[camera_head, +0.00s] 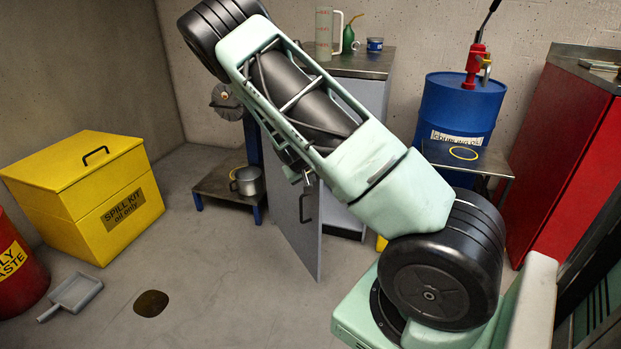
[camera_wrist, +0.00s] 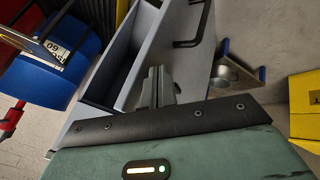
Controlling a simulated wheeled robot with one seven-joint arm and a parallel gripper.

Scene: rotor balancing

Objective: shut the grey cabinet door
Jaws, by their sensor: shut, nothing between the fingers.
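The grey cabinet (camera_head: 372,92) stands against the back wall, largely behind my arm. Its grey door (camera_head: 302,244) stands open, swung out toward the room, with a black bar handle (camera_head: 308,205) on its outer face. In the wrist view the door (camera_wrist: 178,50) and its handle (camera_wrist: 192,27) show beside the cabinet's dark open inside (camera_wrist: 122,62). In the head view my arm mostly hides the gripper.
A low stand (camera_head: 218,186) with a metal pot (camera_head: 247,181) is left of the door. A blue drum (camera_head: 455,108) and red cabinet (camera_head: 562,140) stand right. Floor before the door looks clear.

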